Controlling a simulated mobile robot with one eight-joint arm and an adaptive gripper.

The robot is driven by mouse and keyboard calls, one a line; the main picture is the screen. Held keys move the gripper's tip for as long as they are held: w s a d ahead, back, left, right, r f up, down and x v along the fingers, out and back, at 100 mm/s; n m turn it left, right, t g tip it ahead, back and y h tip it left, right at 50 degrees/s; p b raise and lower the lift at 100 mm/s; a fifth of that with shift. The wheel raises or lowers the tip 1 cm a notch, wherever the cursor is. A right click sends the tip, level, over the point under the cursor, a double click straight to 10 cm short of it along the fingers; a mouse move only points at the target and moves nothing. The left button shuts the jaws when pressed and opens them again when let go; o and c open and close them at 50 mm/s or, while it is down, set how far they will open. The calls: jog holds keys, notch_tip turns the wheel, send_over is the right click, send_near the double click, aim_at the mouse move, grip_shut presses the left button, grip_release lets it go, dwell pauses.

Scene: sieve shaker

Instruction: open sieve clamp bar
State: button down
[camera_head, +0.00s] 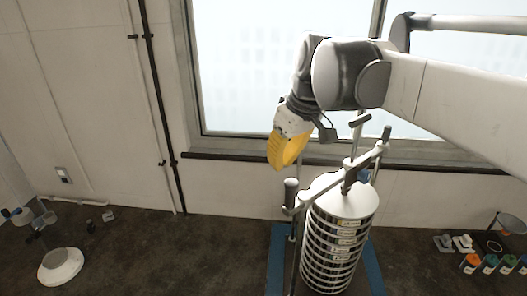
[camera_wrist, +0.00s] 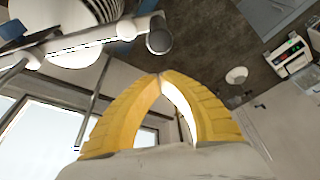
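The sieve stack (camera_head: 333,245) is a tall round tower of sieves with a pale lid, standing on a blue base (camera_head: 276,262). The grey clamp bar (camera_head: 330,190) lies across its top, with a dark-capped post at its left end. In the wrist view, the bar (camera_wrist: 90,36) crosses the upper left and ends in a round knob (camera_wrist: 158,40). My gripper (camera_head: 273,166) has yellow fingers pointing down, above and slightly left of that end of the bar. In the wrist view, my gripper's fingertips (camera_wrist: 160,76) meet with nothing between them, apart from the knob.
A window with a dark sill (camera_head: 230,158) is behind the stack. A white round-based stand (camera_head: 61,265) is at the far left. Several small coloured-label jars (camera_head: 490,263) stand at the right. The dark counter left of the stack is mostly clear.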

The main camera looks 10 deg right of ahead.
notch_tip(320, 180, down, 9)
jog(key=s+p, duration=0.1)
jog(key=p, duration=0.1)
jog(key=shift+s+d, duration=0.15)
jog(key=shift+d, duration=0.05)
dwell(0.4)
jog(key=shift+s, duration=0.1)
jog(key=shift+s+d, duration=0.1)
